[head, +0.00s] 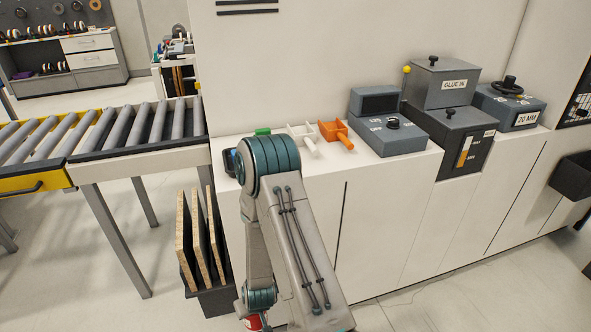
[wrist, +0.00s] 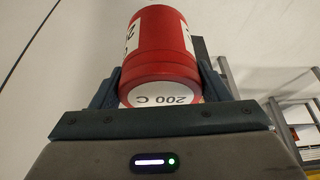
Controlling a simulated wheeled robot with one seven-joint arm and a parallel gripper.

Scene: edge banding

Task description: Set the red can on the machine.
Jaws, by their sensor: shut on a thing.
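The red can (wrist: 162,50) has white labels, one reading 200 C, and fills the upper middle of the wrist view. My gripper (wrist: 160,85) is shut on it, with a finger on each side. In the head view a bit of the red can (head: 254,322) shows at the bottom edge, low in front of the machine and below its top; my arm hides most of the gripper there. The machine (head: 365,215) is a long white cabinet with a flat top.
A roller conveyor (head: 110,135) and upright boards (head: 203,240) are at left.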

